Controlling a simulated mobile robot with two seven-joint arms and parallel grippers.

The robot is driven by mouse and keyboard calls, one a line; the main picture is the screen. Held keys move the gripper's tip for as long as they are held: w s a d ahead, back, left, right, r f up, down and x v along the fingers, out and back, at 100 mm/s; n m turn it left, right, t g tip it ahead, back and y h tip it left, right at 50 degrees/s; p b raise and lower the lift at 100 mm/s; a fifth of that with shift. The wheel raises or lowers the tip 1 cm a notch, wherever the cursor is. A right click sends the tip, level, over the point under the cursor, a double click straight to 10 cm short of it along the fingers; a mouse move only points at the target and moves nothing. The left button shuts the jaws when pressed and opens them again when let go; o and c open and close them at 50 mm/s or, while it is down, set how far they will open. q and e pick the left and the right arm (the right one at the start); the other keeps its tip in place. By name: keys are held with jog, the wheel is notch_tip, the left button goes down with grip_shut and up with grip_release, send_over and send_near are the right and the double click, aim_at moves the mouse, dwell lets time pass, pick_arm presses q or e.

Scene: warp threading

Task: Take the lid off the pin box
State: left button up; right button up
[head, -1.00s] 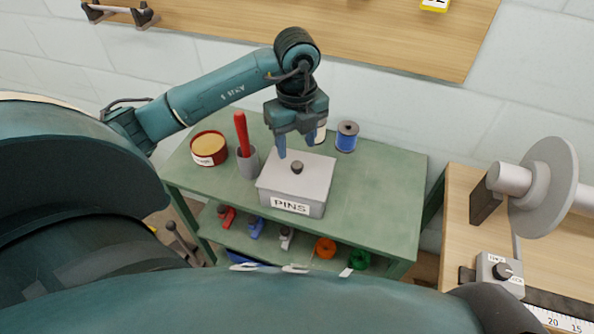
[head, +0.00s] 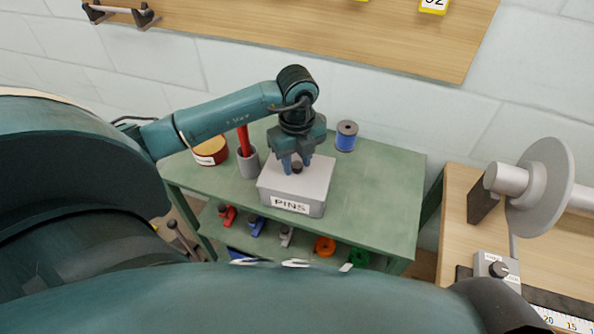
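The pin box (head: 284,206) is a grey box labelled PINS on the green table, in the head view. Its flat grey lid (head: 318,176) is on, with a dark round knob (head: 297,168) in the middle. My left gripper (head: 297,166) points down over the lid, with its blue fingers at either side of the knob. Whether the fingers touch the knob cannot be told. My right gripper is out of view.
On the green table (head: 385,190), a grey cup (head: 248,164) with a red-handled tool and a red tin (head: 211,152) stand left of the box. A blue spool (head: 346,137) stands behind right. The table's right side is clear.

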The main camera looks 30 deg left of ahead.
pick_arm(q)
grip_shut()
